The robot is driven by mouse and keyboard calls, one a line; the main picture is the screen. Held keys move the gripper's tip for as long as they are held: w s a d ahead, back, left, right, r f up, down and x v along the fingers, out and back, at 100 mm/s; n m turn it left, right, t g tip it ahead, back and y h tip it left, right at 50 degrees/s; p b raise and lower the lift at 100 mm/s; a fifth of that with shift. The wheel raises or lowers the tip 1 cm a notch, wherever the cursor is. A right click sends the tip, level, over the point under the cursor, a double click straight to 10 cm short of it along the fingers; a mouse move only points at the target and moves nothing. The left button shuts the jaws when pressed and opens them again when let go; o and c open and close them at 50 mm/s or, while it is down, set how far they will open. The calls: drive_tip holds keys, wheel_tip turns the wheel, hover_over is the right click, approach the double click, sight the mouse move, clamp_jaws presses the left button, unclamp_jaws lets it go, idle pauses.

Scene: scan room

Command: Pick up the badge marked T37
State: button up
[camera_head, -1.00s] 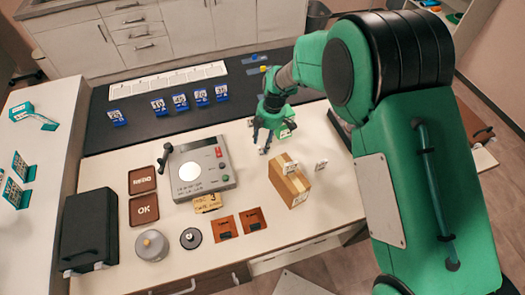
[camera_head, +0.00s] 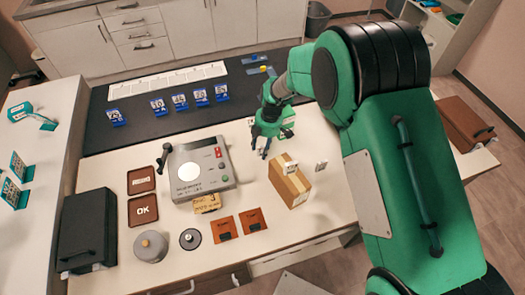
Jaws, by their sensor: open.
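My gripper (camera_head: 261,150) is open and empty, fingers pointing down over the white table, just behind and left of a cardboard box. A small white tag (camera_head: 321,166) stands to the right of the box, and another white tag (camera_head: 290,167) is at the box's top. A green and white piece (camera_head: 287,133) shows beside the gripper, partly hidden by it. Several blue stands with white marked faces, such as one (camera_head: 201,96) near the middle, stand in a row on the dark mat. The print is too small for me to tell which badge reads T37.
The cardboard box (camera_head: 290,185) stands near the gripper. A grey device (camera_head: 199,168) with a white disc is to its left. Two brown trays (camera_head: 143,210), a grey round weight (camera_head: 150,246), two orange cards (camera_head: 253,220) and a black case (camera_head: 88,230) take up the left and front.

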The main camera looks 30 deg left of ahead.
clamp_jaws()
drive_tip(key=shift+r, duration=0.1)
drive_tip(key=shift+r+p, duration=0.75)
drive_tip(key=shift+r, duration=4.15)
